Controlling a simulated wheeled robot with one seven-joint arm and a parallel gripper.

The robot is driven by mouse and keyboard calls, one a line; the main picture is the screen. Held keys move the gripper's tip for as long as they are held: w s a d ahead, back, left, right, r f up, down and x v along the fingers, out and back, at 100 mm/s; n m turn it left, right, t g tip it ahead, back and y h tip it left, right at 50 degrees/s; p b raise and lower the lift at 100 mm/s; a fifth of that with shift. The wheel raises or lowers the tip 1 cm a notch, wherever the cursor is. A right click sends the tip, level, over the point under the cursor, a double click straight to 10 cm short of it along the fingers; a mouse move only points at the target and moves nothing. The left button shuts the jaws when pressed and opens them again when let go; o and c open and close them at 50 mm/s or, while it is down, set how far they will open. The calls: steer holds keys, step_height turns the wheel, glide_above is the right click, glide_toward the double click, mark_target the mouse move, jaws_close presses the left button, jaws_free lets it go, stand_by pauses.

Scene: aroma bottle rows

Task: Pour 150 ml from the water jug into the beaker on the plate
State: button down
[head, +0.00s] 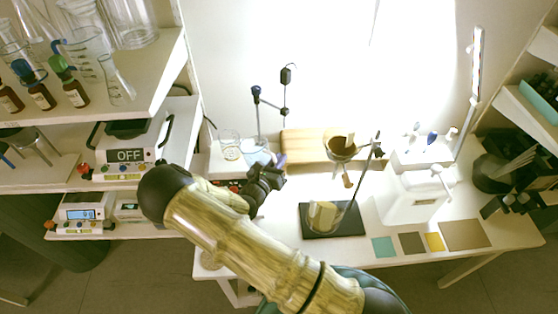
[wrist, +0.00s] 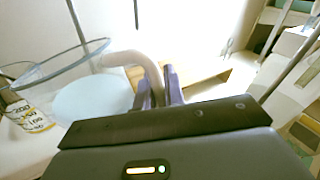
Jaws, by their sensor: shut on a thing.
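My gripper (head: 274,168) is at the back left of the bench. In the wrist view, my gripper (wrist: 160,86) is shut on the curved handle of the clear water jug (wrist: 66,66). Pale blue water shows inside the jug; its base is out of that view. In the head view the jug (head: 257,151) is small and partly behind my gripper. The beaker (wrist: 30,117), with a yellow and white scale reading 200, 150 and 100, is left of the jug, partly overlapped by its rim. The beaker (head: 229,146) also shows in the head view, on a white plate device partly hidden by my arm.
A lamp-like stand (head: 268,103) rises behind the jug. A wooden block (head: 305,143) and a dripper stand (head: 368,165) over a dark mat (head: 314,229) are to the right. Shelves with bottles and glassware (head: 118,82) are at the left.

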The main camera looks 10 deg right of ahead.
mark_target(266, 146)
steer(key=shift+w+a+r+n+g+p, duration=0.15)
steer(key=shift+w+a+r+n+p, duration=0.3)
steer(key=shift+r+n+p, duration=0.3)
steer(key=shift+w+a+r+n+g+p, duration=0.2)
steer(key=shift+w+a+r+n+p, duration=0.35)
steer(key=shift+r, duration=0.35)
steer(key=shift+w+a+r+n+g+p, duration=0.15)
steer(key=shift+w+a+r+n+p, duration=0.3)
steer(key=shift+r+p, duration=0.3)
stand_by(2.9)
steer(key=shift+w+a+r+n+g+p, duration=0.15)
steer(key=shift+w+a+r+n+p, duration=0.1)
steer(key=shift+r+n+p, duration=0.3)
steer(key=shift+w+a+r+n+g+p, duration=0.2)
steer(key=shift+r+n+p, duration=0.2)
steer(key=shift+r+p, duration=0.25)
stand_by(1.2)
steer(key=shift+s+d+f, duration=0.1)
steer(key=shift+s+f, duration=0.05)
steer(key=shift+f, duration=0.1)
